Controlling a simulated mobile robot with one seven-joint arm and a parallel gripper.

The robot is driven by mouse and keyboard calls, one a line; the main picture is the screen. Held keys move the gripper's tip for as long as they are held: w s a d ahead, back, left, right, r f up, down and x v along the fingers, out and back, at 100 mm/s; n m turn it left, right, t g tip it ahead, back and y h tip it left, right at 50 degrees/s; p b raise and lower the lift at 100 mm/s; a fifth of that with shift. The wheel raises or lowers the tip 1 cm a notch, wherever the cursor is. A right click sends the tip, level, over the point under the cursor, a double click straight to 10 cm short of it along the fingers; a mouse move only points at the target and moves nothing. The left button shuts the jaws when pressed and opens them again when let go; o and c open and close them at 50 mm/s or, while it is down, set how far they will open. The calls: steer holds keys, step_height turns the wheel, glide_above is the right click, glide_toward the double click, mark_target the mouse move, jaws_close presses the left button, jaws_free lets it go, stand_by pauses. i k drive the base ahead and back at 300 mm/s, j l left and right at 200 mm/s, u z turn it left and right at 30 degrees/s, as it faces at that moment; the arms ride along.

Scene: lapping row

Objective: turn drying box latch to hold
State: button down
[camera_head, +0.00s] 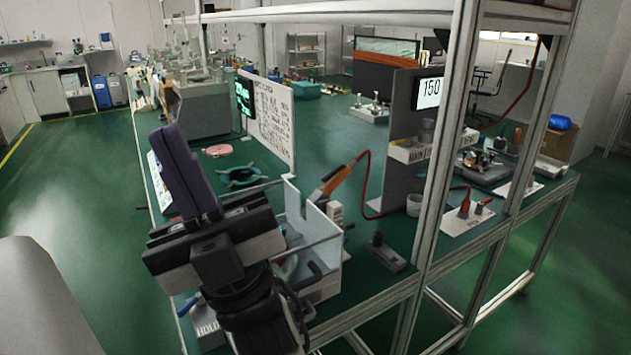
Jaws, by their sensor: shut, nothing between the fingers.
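My gripper (172,138) is at left centre, in front of the bench. Its purple fingers are together, point up and away, and hold nothing. A clear-walled box (326,245), which looks like the drying box, stands on the bench just right of my gripper. My wrist hides its left side. At the bench's near left corner, a grey block marked HOLD (207,329) carries a small blue handle (188,305), which looks like the latch. My gripper is above and apart from this handle. My arm hides the block's right part, and any other marking there cannot be seen.
An orange-handled tool (336,181) with a red hose stands behind the box. A grey frame post (447,150) rises at right centre. A whiteboard (266,118) stands behind my gripper. A teal handwheel-like part (238,176) lies nearby. Green floor (75,195) is clear at left.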

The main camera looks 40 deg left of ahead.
mark_target(199, 298)
steer(key=u, duration=1.75)
steer(key=k+j, duration=0.1)
steer(key=j, duration=0.25)
steer(key=k+j, duration=0.15)
steer(key=j, duration=0.15)
steer(key=k+j, duration=0.1)
steer(key=j, duration=0.25)
steer(key=k+j, duration=0.15)
steer(key=j, duration=0.2)
steer(key=z, duration=0.05)
